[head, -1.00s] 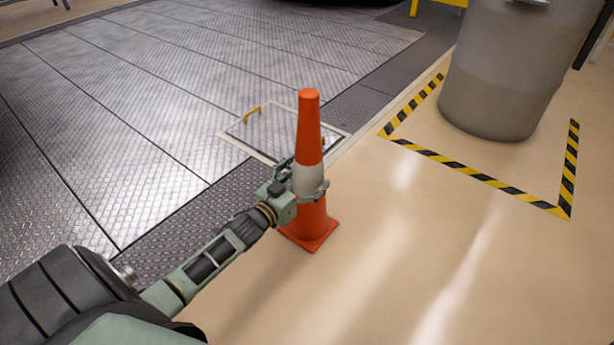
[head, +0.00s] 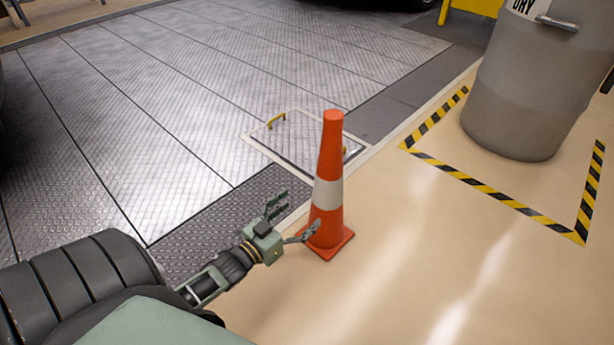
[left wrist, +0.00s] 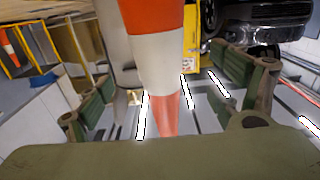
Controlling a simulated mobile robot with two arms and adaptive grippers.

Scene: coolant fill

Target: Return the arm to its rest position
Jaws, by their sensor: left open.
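My left gripper (head: 291,218) is open and empty, low at the left side of the orange traffic cone (head: 328,218). One finger overlaps the cone's lower part in the head view; I cannot tell whether it touches. The cone stands upright on the floor, with a white band and a square orange base. In the left wrist view the cone (left wrist: 160,62) stands ahead between the spread fingers of the gripper (left wrist: 165,95). My right gripper is not in view.
A floor hatch (head: 299,140) with yellow handles lies behind the cone. Metal floor plates (head: 200,80) spread to the left. A grey bin (head: 525,90) stands behind yellow-black floor tape (head: 490,198) at right. The beige floor (head: 400,265) right of the cone is clear.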

